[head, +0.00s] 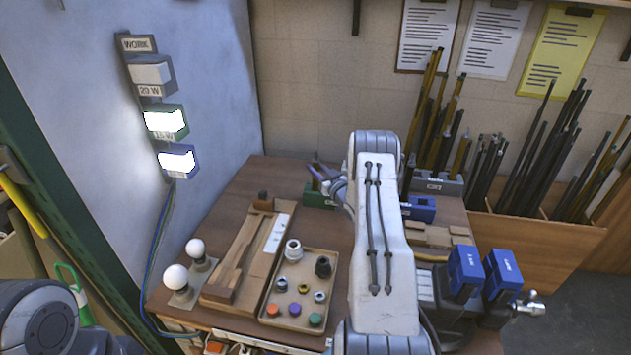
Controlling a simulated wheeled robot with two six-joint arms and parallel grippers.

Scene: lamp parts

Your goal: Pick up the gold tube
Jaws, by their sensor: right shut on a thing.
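Several long gold and dark tubes (425,105) stand upright or leaning at the back, right of my raised arm. A short, slanting gold-brown piece (318,172) shows at a green block (320,196) at the back of the bench. My right gripper (338,189) is beside that piece, partly hidden behind my white arm link. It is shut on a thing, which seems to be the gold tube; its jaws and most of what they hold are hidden. My left arm shows only as a dark joint at the lower left; its gripper is out of view.
A tan tray (273,322) of small fittings and caps, a wooden jig (223,288) and two white bulbs (176,276) are on the bench. Blue-jawed clamps (466,270) stand at right. A blue block (421,210) and grey block (447,188) sit behind. Lit signs hang at left.

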